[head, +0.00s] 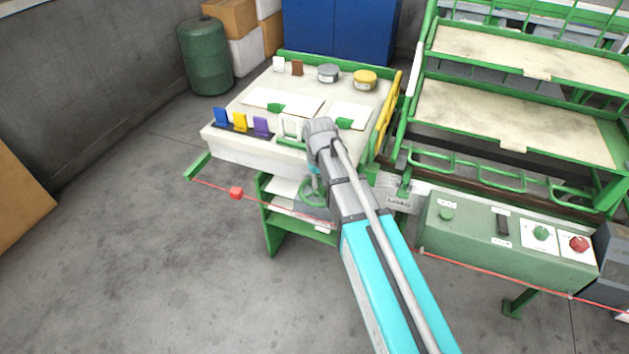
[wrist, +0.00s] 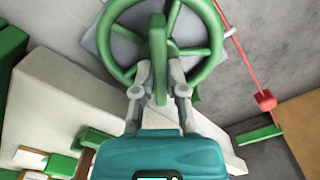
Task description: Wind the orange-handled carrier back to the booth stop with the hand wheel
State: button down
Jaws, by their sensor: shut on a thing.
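The green hand wheel (wrist: 208,66) fills the top of the wrist view, with its spokes and hub in sight. Its upright green grip (wrist: 158,45) stands between the two grey fingertips of my gripper (wrist: 159,92), which is shut on it. In the head view only a curved part of the wheel (head: 308,196) shows below the bench, beside my arm. My arm hides the rest of the wheel and the gripper's fingers there. I cannot make out an orange-handled carrier or the booth stop in either view.
A pale bench (head: 235,148) holds blue, yellow and purple tabs and two tins. A red cord with a red block (head: 236,193) runs along its front. A green control box (head: 480,235) and a green rack (head: 420,140) stand at the right.

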jog(key=shift+w+d, duration=0.1)
jog(key=shift+w, duration=0.1)
jog(key=c, duration=0.7)
grip_release()
jog(key=shift+f, duration=0.1)
jog(key=shift+s+d+r+p, duration=0.1)
jog(key=shift+d+r+p, duration=0.05)
jog(key=shift+r+p, duration=0.65)
jog(key=s+d+r+m+p, duration=0.2)
jog(key=s+d+r+p, duration=0.2)
jog(key=r+p, duration=0.5)
jog(key=s+d+r+m+p, duration=0.2)
jog(key=s+d+r+p, duration=0.3)
jog(key=d+r+p, duration=0.2)
jog(key=s+d+r+m+p, duration=0.2)
jog(key=s+d+r+p, duration=0.2)
jog(key=r+p, duration=0.8)
jog(key=shift+s+d+r, duration=0.1)
jog(key=shift+s+d, duration=0.05)
jog(key=shift+d, duration=0.4)
jog(key=shift+s+d, duration=0.15)
jog(key=shift+d, duration=0.4)
jog(key=shift+d, duration=0.2)
